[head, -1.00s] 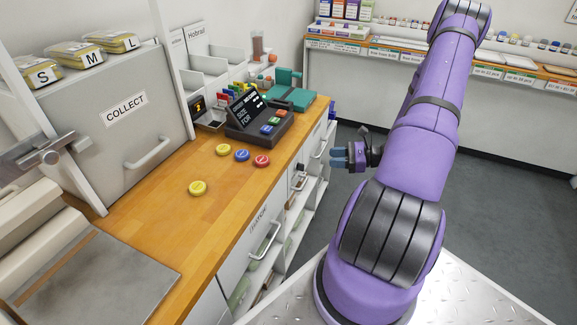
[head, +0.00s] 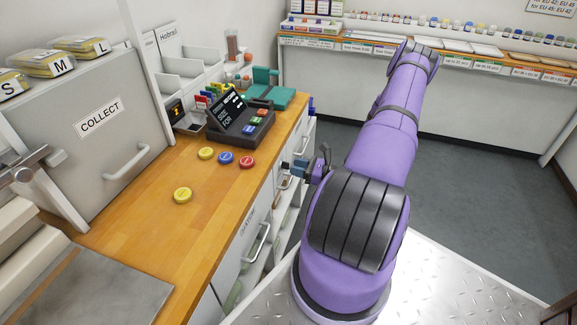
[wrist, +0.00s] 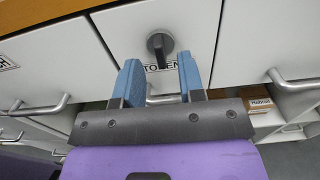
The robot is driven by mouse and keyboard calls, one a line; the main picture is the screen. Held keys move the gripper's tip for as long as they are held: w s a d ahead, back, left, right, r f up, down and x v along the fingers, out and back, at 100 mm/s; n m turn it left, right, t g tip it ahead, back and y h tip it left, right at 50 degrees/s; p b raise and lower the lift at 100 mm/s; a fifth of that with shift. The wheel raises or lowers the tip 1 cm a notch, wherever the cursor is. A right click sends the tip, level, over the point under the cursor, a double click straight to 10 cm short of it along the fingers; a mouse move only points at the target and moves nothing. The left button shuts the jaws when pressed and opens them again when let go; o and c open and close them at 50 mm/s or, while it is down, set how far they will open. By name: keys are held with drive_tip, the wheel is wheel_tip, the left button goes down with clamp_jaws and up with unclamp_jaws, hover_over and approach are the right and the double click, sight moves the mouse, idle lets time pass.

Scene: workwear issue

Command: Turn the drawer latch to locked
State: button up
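The drawer latch (wrist: 160,46) is a dark grey round knob with a short bar pointing down in the wrist view. It sits on a white drawer front (wrist: 207,30). The bar covers part of a label reading "TO...EN". My gripper (wrist: 159,62) is open and empty, its two blue fingers apart on either side below the knob. It looks close to the latch but I see no contact. In the head view my gripper (head: 294,170) is beside the counter's drawer side, and the latch is hard to make out there. No locked mark is readable.
Metal bar handles (wrist: 292,78) stick out from the neighbouring fronts. An open shelf with a small box (wrist: 258,104) lies to the right. The wooden counter (head: 150,225) holds several coloured buttons and a dark console (head: 240,122). Open floor (head: 470,160) lies right of my arm.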

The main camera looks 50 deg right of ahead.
sight(285, 165)
drive_tip(key=shift+x, duration=1.75)
clamp_jaws()
